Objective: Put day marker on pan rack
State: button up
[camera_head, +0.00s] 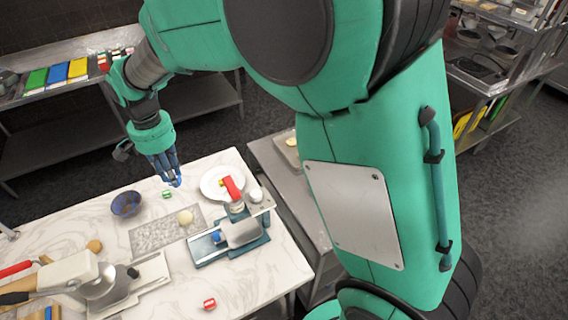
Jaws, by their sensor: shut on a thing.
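My gripper (171,175) is over the far part of the marble-topped table, pointing down. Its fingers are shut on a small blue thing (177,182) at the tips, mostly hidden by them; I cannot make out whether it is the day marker. A small red and white piece (209,304) lies near the front edge. A metal rack with dark pans (480,65) stands across the floor at the upper right, far from the gripper.
A back shelf (75,45) holds coloured boards. Open floor (515,190) lies at the right.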

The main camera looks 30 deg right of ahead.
jog(key=s+d+m, duration=0.2)
jog(key=d+m, duration=0.1)
jog(key=d, duration=0.7)
jog(key=s+d+m, duration=0.3)
jog(key=d, duration=0.7)
jog(key=s+d+m, duration=0.3)
jog(key=s+d, duration=0.3)
jog(key=d, duration=0.2)
jog(key=s+d+m, duration=0.3)
jog(key=s+d, duration=0.3)
jog(key=d, duration=0.3)
notch_tip(320, 180, down, 27)
jog(key=shift+w+a+r, duration=0.1)
jog(key=shift+a, duration=0.05)
jog(key=shift+w, duration=0.1)
jog(key=w+d, duration=0.1)
jog(key=w, duration=0.4)
jog(key=w+d+f+p, duration=0.1)
jog(key=w+d, duration=0.1)
jog(key=w, duration=0.3)
jog(key=w+d, duration=0.2)
jog(key=w, duration=0.3)
jog(key=shift+d+f, duration=0.15)
jog(key=shift+f, duration=0.05)
jog(key=shift+f+p, duration=0.3)
jog(key=shift+f, duration=1.45)
